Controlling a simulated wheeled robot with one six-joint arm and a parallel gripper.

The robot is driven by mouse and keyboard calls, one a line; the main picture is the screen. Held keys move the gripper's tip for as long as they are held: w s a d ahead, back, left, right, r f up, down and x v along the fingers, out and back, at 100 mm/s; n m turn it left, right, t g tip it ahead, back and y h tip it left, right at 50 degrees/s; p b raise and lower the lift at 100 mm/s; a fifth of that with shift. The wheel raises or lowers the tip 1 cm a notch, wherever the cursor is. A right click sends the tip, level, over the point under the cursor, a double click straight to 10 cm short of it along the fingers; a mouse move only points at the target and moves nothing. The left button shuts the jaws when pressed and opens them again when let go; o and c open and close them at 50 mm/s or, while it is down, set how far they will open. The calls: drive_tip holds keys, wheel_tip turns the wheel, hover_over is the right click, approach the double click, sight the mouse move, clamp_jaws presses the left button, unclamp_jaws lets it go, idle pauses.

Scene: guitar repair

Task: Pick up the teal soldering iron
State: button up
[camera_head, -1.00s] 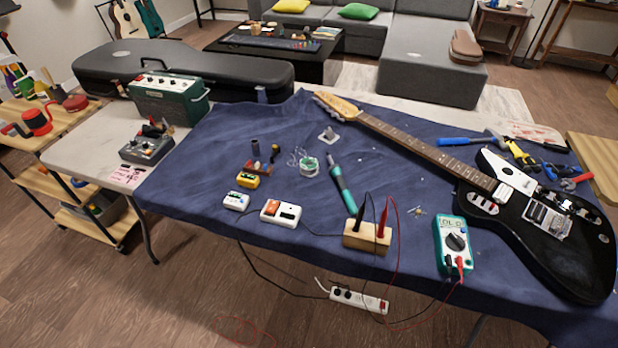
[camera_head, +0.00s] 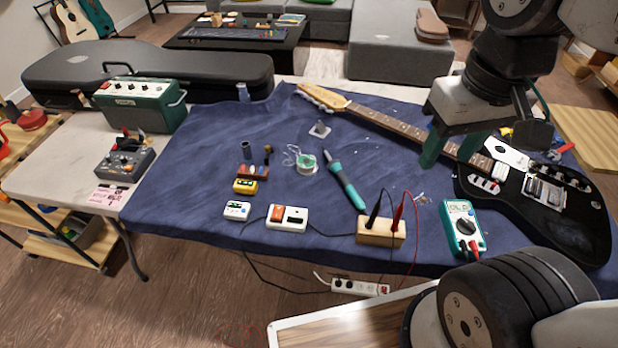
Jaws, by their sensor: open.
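The teal soldering iron (camera_head: 346,185) lies on the blue cloth near the middle of the table. Its dark tip end points up and left, and its teal handle end lies just behind the wooden block. My gripper (camera_head: 452,150) is at the right, over the neck and body of the black guitar. Its two dark green fingers point down and stand apart with nothing between them. It is to the right of the iron and apart from it.
A wooden block (camera_head: 381,232) with black and red probes stands just in front of the iron. A solder spool (camera_head: 306,165) lies to its left. The black guitar (camera_head: 540,205) and a teal multimeter (camera_head: 462,228) are at the right. Bare cloth lies left of the small pedals.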

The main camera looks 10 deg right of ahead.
drive_tip(key=w+a+f, duration=0.1)
drive_tip(key=w+f, duration=0.4)
drive_tip(key=w, duration=0.6)
drive_tip(key=n+g, duration=0.1)
drive_tip(key=n, duration=0.1)
hover_over(345, 178)
wheel_tip(345, 178, down, 18)
drive_tip(key=shift+w+d+f, duration=0.1)
drive_tip(key=shift+f, duration=0.15)
drive_tip(key=f, duration=0.7)
drive_tip(key=shift+s+f, duration=0.1)
drive_tip(key=shift+s, duration=0.1)
drive_tip(key=shift+f, duration=0.5)
drive_tip(key=c, duration=1)
